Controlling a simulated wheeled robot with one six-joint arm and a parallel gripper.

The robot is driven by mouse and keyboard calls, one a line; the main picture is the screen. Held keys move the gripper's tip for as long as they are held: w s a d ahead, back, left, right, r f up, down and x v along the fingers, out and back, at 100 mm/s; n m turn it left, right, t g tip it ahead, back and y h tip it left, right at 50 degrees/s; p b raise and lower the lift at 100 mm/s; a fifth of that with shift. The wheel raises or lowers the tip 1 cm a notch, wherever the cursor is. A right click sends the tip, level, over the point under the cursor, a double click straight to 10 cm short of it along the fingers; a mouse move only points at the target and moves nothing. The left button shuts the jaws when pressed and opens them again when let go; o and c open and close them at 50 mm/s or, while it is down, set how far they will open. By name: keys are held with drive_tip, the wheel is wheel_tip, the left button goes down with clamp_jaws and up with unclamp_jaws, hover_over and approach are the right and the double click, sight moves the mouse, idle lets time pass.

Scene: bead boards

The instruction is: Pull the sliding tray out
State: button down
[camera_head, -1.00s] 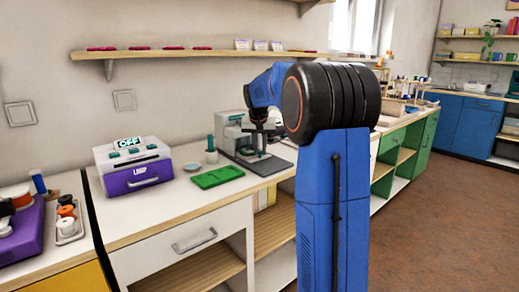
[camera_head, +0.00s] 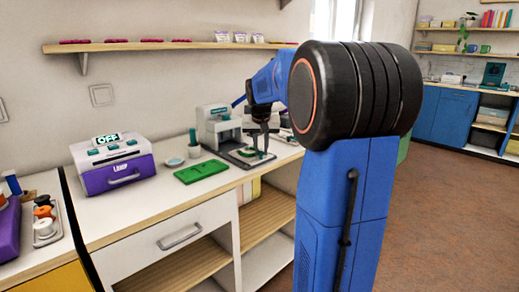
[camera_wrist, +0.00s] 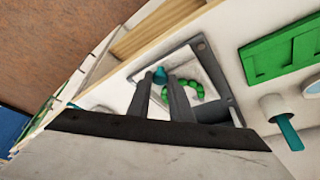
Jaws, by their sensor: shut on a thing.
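The grey-white machine (camera_head: 218,128) stands on the counter by the wall, with a dark base plate in front of it. The sliding tray (camera_wrist: 207,85) is a pale plate in a dark grey frame (camera_wrist: 212,112), with a curved row of green beads (camera_wrist: 196,92) on it. A teal knob (camera_wrist: 160,74) stands at the tray. My gripper (camera_wrist: 160,84) is shut on the knob, with one dark finger on each side. In the head view my gripper (camera_head: 263,150) points down over the base plate and partly hides the tray.
A green board (camera_head: 201,171) lies to the left of the machine, beside a small pot with a teal stick (camera_head: 194,147). Bare counter lies in front. A shelf (camera_head: 170,46) hangs above.

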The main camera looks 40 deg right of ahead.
drive_tip(key=c, duration=1.6)
unclamp_jaws()
drive_tip(key=shift+s, duration=0.25)
drive_tip(key=v, duration=1.7)
drive_tip(key=shift+w+r, duration=0.1)
drive_tip(key=shift+r, duration=0.15)
drive_tip(key=s+a+f+n+y, duration=0.1)
drive_tip(key=s+a+f+n, duration=0.1)
drive_tip(key=s+a+f, duration=0.6)
drive_tip(key=s+a+f+n+y, duration=0.1)
drive_tip(key=s+a+f+n, duration=0.2)
drive_tip(key=s+a+f, duration=0.6)
drive_tip(key=s+a+f+n+t+y, duration=0.1)
drive_tip(key=s+a+f+n, duration=0.2)
drive_tip(key=s+a+f, duration=0.5)
drive_tip(key=shift+s+a+f, duration=0.15)
drive_tip(key=shift+s+f, duration=0.2)
drive_tip(key=shift+f, duration=0.15)
drive_tip(key=shift+s+a+f, duration=0.2)
drive_tip(key=shift+s+f, duration=0.15)
drive_tip(key=shift+f, duration=0.2)
